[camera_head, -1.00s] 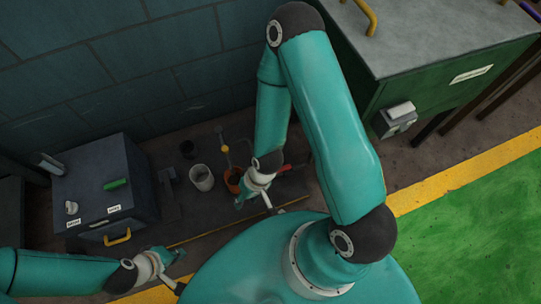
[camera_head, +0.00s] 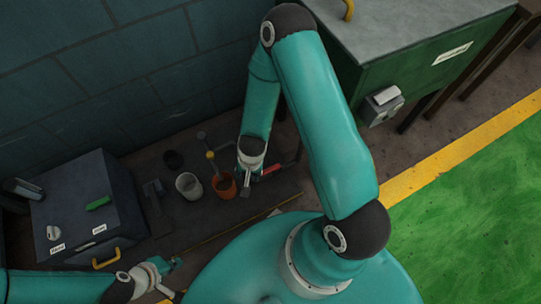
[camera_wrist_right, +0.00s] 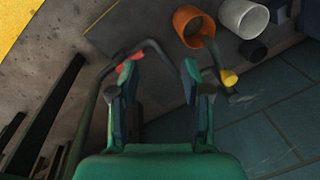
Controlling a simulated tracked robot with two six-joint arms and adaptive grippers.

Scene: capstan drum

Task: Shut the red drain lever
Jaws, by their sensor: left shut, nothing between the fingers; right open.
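The red drain lever (camera_head: 271,169) shows as a short red grip on a dark pipe, just right of my right gripper (camera_head: 246,184) in the head view. In the right wrist view, the red grip (camera_wrist_right: 137,56) is at the left-hand fingertip, which partly covers it. My right gripper (camera_wrist_right: 160,76) is open, with nothing seen between its fingers. I cannot tell whether the fingertip touches the lever. My left gripper (camera_head: 170,266) is shut and empty at the lower left, far from the lever.
An orange pot (camera_head: 225,190) stands close left of the right gripper, with a white bucket (camera_head: 188,187) beside it. A yellow-knobbed pipe (camera_head: 210,155) stands behind. A grey box (camera_head: 80,205) is at left, a green cabinet (camera_head: 440,75) at right.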

